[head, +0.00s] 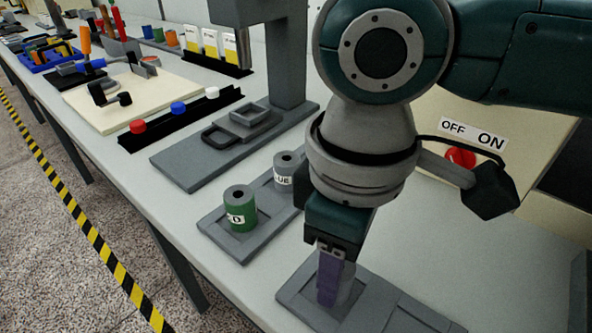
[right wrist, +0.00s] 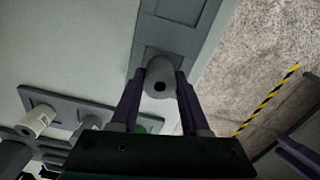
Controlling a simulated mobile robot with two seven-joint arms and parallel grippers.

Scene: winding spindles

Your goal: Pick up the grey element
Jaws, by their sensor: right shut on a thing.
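The grey element (right wrist: 159,80) is a short cylinder with a dark hole in its top. In the right wrist view it sits between the two purple fingers of my right gripper (right wrist: 158,88), which is shut on it. In the head view the right gripper (head: 332,280) points down over a grey two-part tray (head: 392,320), and the fingers hide most of the grey element (head: 348,286). The element is at the tray's left recess; I cannot tell whether it touches the bottom.
A second grey tray (head: 222,238) holds a green cylinder (head: 241,212) and a grey one (head: 286,170), both labelled. A press-like stand (head: 288,60) is behind. A red button (head: 460,158) with an OFF/ON label is at right. The table's front edge is close to the trays.

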